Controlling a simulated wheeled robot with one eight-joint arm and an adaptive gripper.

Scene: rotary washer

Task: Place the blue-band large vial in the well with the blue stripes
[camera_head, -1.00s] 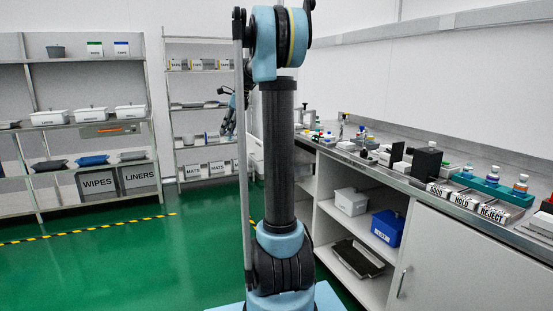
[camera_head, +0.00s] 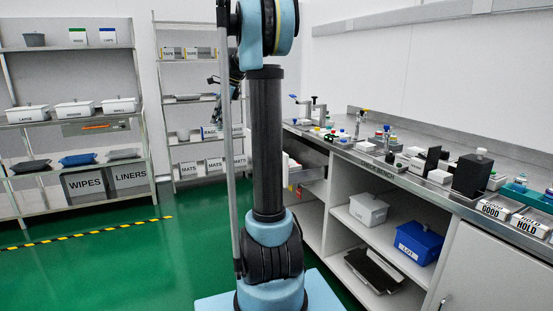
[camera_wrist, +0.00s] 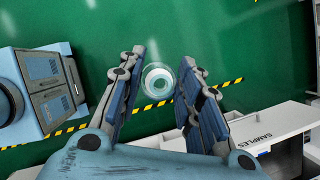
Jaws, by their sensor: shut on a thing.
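In the wrist view, my gripper (camera_wrist: 162,66) points down with its two fingers either side of a round, clear vial (camera_wrist: 157,82), seen end-on with a pale ring. The gripper is shut on this vial, over the green floor. No blue band on it can be made out. In the head view, my gripper (camera_head: 234,88) is partly hidden behind my arm, in front of the back shelves. The well with the blue stripes cannot be made out in either view.
The steel bench (camera_head: 345,150) runs along the right, with small bottles, a black block (camera_head: 470,174), a teal rack (camera_head: 535,196) and GOOD and HOLD trays (camera_head: 493,209). A blue bin (camera_head: 418,242) sits below. Shelves stand at left and back. The green floor (camera_head: 120,260) is clear.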

